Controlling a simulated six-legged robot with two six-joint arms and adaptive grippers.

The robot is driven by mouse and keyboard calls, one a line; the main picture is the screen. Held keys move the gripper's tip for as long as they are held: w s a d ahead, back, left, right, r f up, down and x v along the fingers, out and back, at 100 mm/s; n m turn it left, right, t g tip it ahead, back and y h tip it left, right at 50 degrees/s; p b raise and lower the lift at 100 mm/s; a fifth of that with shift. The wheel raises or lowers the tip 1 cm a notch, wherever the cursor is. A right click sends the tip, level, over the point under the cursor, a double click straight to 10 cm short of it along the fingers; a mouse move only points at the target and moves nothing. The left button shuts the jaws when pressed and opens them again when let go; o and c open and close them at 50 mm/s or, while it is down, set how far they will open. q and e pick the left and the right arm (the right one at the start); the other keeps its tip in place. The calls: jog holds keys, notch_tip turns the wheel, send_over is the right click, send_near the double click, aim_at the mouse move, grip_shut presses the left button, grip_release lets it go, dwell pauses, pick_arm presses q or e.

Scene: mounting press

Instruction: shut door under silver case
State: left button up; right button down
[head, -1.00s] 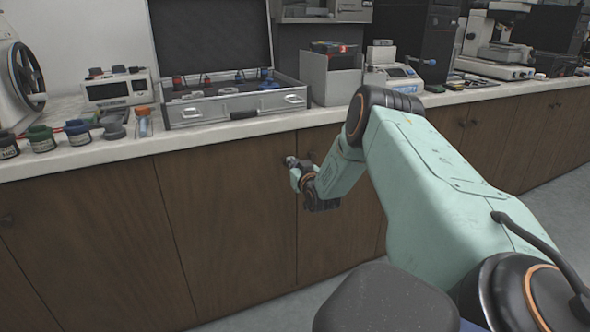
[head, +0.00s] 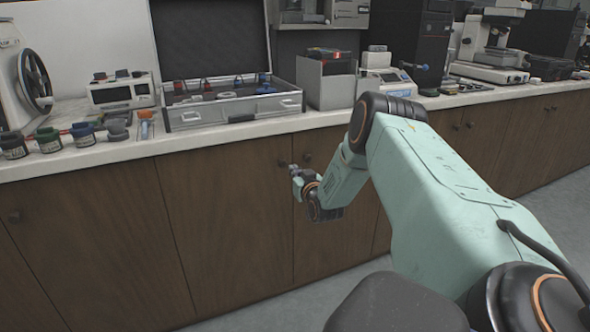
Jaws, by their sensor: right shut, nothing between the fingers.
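The silver case (head: 225,110) stands open on the counter in the head view, its dark lid raised behind it. The brown wooden door (head: 225,210) below it sits flush with the cabinet front and looks shut. Its round dark knob (head: 283,164) is near its upper right corner. My right gripper (head: 292,169) is at that corner, shut and empty, just below the knob; I cannot tell whether it touches the door. My left gripper is out of view.
The white counter (head: 135,150) runs above the doors. Several jars (head: 50,140) stand near its edge at left. A grey bin (head: 327,85) and a scale (head: 385,82) stand right of the case. Another door (head: 95,240) adjoins at left. Grey floor (head: 300,300) shows below.

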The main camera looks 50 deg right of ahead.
jog(key=d+p+v, duration=0.1)
jog(key=p+v, duration=0.3)
jog(key=v, duration=0.4)
jog(key=s+a+f+g+y, duration=0.25)
jog(key=a+f, duration=0.25)
jog(key=a, duration=0.3)
jog(key=s+a+f+g+y, duration=0.2)
jog(key=s+a+f, duration=0.25)
jog(key=a, duration=0.25)
jog(key=s+a+f+g+y, duration=0.25)
jog(key=a+f, duration=0.25)
jog(key=a, duration=0.3)
jog(key=s+a+n+g, duration=0.2)
jog(key=s+a+g, duration=0.2)
jog(key=s+a, duration=0.4)
jog(key=s+a+n+g+y, duration=0.1)
jog(key=s+a+n+g, duration=0.2)
jog(key=s+a, duration=0.5)
jog(key=s+g+p, duration=0.1)
jog(key=s, duration=0.7)
jog(key=shift+s+a+f, duration=0.35)
jog(key=shift+s+f, duration=0.05)
